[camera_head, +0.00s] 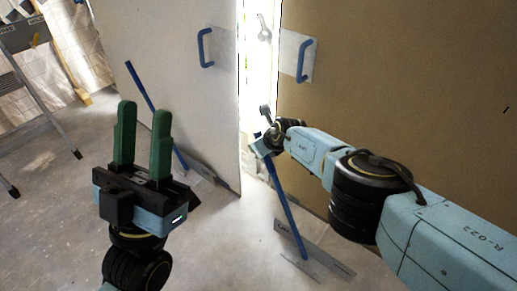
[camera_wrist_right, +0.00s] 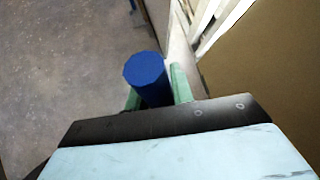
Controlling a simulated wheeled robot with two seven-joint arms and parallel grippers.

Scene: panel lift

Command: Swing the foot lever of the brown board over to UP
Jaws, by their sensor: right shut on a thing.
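The brown board (camera_head: 410,95) stands upright at the right and carries a blue handle (camera_head: 303,62) on a pale plate. Its foot lever (camera_head: 287,212) is a blue bar rising from a metal base plate (camera_head: 312,248) on the floor, leaning up to the left. My right gripper (camera_head: 264,143) is at the bar's upper end. In the right wrist view the blue bar (camera_wrist_right: 147,78) sits between the green fingers, and the gripper is shut on it. My left gripper (camera_head: 144,135) is open and empty, fingers pointing up, in front of the white board. Any UP marking is too small to read.
A white board (camera_head: 170,55) with its own blue handle (camera_head: 205,47) and blue foot lever (camera_head: 152,105) stands at the left. A bright gap separates the two boards. A stepladder (camera_head: 25,60) stands far left.

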